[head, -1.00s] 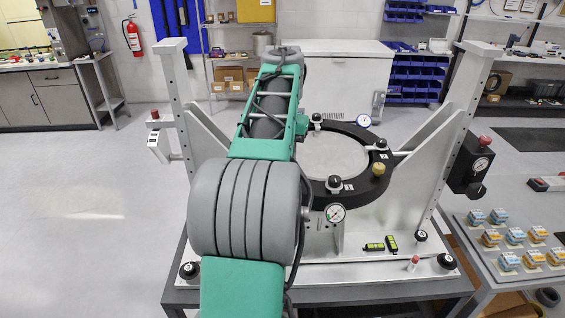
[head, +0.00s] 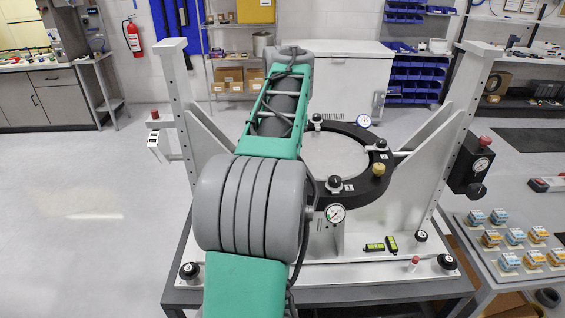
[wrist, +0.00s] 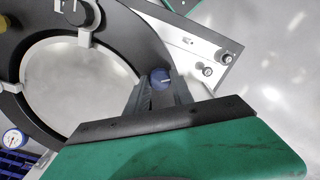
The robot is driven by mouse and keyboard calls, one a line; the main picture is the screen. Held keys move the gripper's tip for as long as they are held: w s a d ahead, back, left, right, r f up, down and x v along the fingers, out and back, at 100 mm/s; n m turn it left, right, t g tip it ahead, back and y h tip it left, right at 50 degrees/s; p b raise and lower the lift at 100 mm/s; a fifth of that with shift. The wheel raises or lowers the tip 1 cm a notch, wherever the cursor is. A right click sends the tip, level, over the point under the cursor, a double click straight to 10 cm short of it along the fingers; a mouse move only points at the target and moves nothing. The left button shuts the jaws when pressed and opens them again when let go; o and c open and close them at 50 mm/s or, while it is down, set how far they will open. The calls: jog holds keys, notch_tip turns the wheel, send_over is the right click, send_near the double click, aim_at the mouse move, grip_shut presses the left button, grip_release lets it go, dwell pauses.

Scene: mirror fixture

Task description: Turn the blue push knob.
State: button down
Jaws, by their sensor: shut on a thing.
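The fingers hide the near part of the knob. In the head view my arm covers the knob and my gripper. The black ring (head: 368,190) of the mirror fixture stands upright between two grey posts, with several dark clamps around it.
A dial gauge (head: 335,213) sits low on the ring. A dark box with a gauge (head: 470,166) is on the right post. A side table at right holds several small blue and orange blocks (head: 514,235).

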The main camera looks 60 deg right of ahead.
jog(key=shift+n, duration=1)
jog(key=shift+r, duration=0.1)
jog(key=c, duration=1.1)
grip_release()
notch_tip(320, 180, up, 3)
jog(key=p, duration=0.3)
jog(key=shift+r, duration=0.2)
jog(key=shift+r+p, duration=0.3)
jog(key=shift+r, duration=1.8)
